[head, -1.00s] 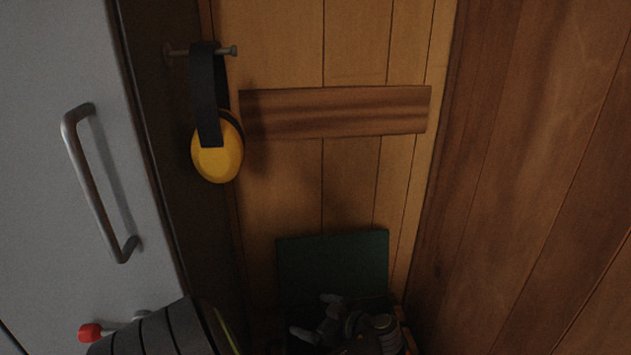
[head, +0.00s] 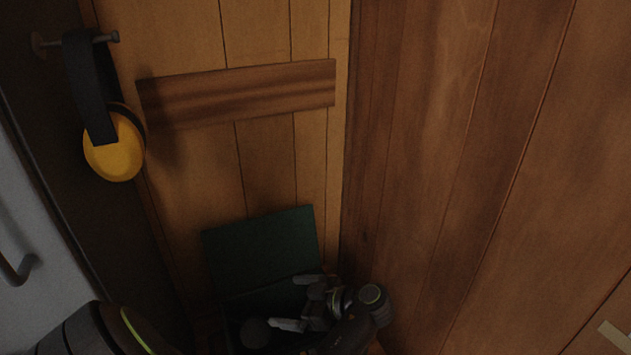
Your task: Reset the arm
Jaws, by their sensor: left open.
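My left gripper (head: 286,302) shows low in the head view, with its two pale grey fingers apart and pointing left. Nothing shows between the fingers. My left arm bends through the bottom of the picture, and part of it is cut off by the lower edge. The gripper is in front of the lower right part of a dark green panel (head: 258,246) and hides some of it. My right gripper is not in view.
Yellow ear defenders (head: 114,150) hang by a black band from a peg (head: 107,38) at upper left. A brown board (head: 240,95) crosses the plank wall. A grey door with a handle (head: 18,270) is at left. A brown plank wall (head: 480,180) fills the right.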

